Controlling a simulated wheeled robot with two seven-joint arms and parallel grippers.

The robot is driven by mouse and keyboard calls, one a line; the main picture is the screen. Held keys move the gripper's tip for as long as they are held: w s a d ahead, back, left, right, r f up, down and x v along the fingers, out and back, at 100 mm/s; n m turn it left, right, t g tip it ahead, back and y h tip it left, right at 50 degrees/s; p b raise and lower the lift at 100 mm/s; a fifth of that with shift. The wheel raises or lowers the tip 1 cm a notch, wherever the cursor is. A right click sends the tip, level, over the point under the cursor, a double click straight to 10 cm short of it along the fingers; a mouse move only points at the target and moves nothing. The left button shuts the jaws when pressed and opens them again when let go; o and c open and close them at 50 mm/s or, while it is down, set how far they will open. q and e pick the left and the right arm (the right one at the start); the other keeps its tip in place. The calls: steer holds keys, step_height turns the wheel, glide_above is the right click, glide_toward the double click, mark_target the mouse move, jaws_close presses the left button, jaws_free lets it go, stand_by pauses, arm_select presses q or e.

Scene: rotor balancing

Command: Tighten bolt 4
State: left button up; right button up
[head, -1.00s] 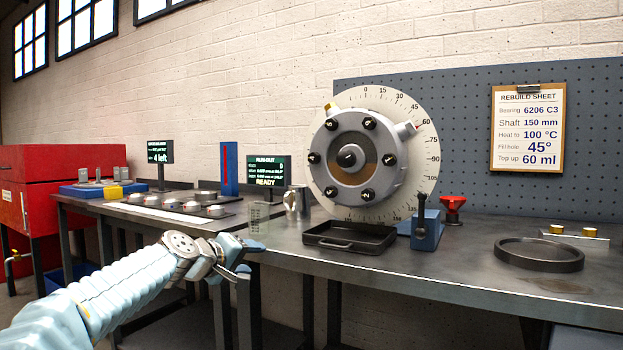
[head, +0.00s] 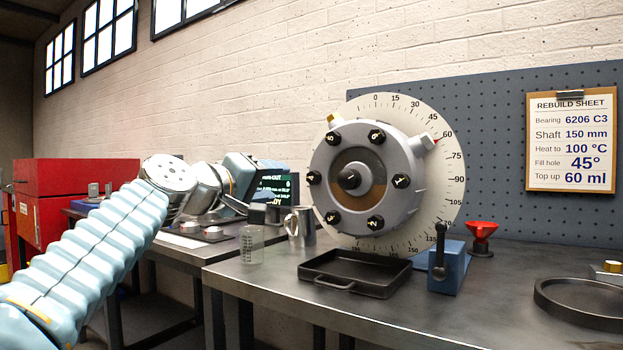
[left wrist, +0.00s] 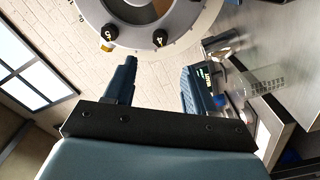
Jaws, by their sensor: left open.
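The round grey rotor housing (head: 345,205) stands upright before a white degree dial, with several numbered black bolts around its face. Bolt 4 (head: 314,177) is at the left of the face. In the left wrist view, bolt 4 (left wrist: 160,38) lies beyond the fingertips, between their lines, with bolt 5 (left wrist: 110,32) to its left. My left gripper (head: 258,190) is to the left of the housing, apart from it. In the left wrist view its two dark fingers (left wrist: 158,75) are spread with nothing between them. My right gripper is not in view.
A black drip tray (head: 355,275) lies below the housing. A clear beaker (head: 251,245) and a metal jug (head: 299,227) stand on the bench below my left gripper. A blue block with a lever (head: 446,268) and a red funnel (head: 481,237) are at the right.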

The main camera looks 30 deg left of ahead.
mark_target(313, 180)
arm_select(q)
steer(key=w+p, duration=0.2)
steer(key=w, duration=0.1)
steer(key=w+p, duration=0.2)
steer(key=w, duration=0.2)
steer(key=w+p, duration=0.3)
steer(key=shift+w+d+r, duration=0.25)
steer(key=shift+w+d, duration=0.1)
steer(key=shift+w+d+f+p, duration=0.1)
steer(key=shift+w+f+p, duration=0.15)
steer(key=shift+w+p, duration=0.4)
steer(key=shift+w, duration=0.15)
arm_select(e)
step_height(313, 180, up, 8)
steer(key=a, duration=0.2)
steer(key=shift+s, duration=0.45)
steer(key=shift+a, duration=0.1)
arm_select(q)
jaws_close()
steer(key=shift+b, duration=0.3)
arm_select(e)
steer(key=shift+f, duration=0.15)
